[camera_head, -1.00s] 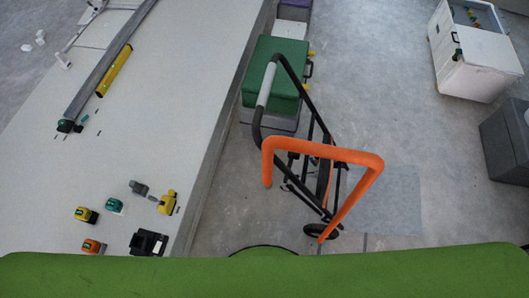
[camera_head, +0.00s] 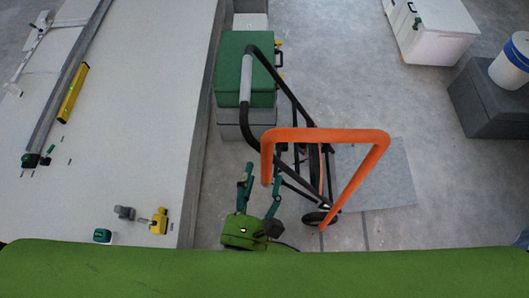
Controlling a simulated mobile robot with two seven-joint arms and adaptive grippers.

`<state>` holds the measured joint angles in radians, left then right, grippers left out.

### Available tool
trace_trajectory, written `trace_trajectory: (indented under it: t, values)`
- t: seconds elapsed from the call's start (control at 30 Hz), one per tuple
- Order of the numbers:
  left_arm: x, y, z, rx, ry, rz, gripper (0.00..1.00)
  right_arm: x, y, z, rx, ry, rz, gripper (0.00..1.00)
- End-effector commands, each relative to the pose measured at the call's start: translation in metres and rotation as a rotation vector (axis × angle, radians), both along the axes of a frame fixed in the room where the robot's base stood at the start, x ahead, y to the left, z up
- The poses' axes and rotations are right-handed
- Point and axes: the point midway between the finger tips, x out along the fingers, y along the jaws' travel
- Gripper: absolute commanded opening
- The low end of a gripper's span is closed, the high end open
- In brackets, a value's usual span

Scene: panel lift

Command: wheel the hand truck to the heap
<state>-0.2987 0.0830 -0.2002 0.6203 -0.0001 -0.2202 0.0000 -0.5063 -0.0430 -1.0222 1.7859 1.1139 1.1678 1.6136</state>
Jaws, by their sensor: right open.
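The hand truck (camera_head: 310,134) stands on the floor right of the long table. It has an orange U-shaped bar, a dark frame, a black curved handle with a grey grip (camera_head: 247,78), and small black wheels (camera_head: 320,218). My right gripper (camera_head: 263,174), green with teal fingers, is open and empty. In the picture it is just left of the truck's lower frame and below the left end of the orange bar; I cannot tell whether it touches. My left gripper is not in view. I cannot pick out a heap for certain.
A green box (camera_head: 233,68) sits on grey boxes beside the table (camera_head: 130,120), which bears a yellow level (camera_head: 73,93) and small tools. White cabinet (camera_head: 436,33), grey block (camera_head: 480,105) and white bucket (camera_head: 512,62) stand at right. A floor patch (camera_head: 380,175) lies beside the truck; floor between is clear.

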Motion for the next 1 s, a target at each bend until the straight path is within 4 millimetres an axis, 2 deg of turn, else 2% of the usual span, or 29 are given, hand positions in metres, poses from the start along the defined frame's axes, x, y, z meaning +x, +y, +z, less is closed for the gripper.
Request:
trace_trajectory:
  t: [0.1, 0.3, 0.5, 0.7, 0.73, 0.77, 0.8, 0.87, 0.9, 1.0]
  values:
    - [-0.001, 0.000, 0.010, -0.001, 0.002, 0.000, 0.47, 0.020, -0.004, 0.004, -0.005, -0.005, 0.000, 0.63]
    - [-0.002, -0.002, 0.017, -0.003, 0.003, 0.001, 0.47, 0.047, -0.009, 0.003, -0.008, -0.005, 0.001, 0.63]
    - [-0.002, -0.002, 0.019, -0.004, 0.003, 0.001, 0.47, 0.058, -0.011, 0.001, -0.009, -0.003, 0.003, 0.63]
    - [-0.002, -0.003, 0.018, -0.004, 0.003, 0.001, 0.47, 0.058, -0.011, 0.000, -0.010, -0.002, 0.003, 0.63]
    - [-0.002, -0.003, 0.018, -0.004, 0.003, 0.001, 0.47, 0.058, -0.011, 0.000, -0.010, -0.002, 0.003, 0.59]
    - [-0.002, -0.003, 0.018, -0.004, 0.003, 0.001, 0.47, 0.058, -0.011, 0.000, -0.010, -0.002, 0.003, 0.47]
    - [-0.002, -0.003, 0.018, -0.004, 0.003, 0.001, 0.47, 0.058, -0.011, 0.000, -0.010, -0.002, 0.003, 0.31]
    - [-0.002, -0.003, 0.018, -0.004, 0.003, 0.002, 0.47, 0.058, -0.012, 0.000, -0.010, -0.002, 0.002, 0.07]
    - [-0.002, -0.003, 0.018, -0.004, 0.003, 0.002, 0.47, 0.058, -0.012, 0.000, -0.010, -0.002, 0.002, 0.00]
    - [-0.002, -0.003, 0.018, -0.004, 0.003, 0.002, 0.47, 0.058, -0.012, 0.000, -0.010, -0.002, 0.002, 0.00]
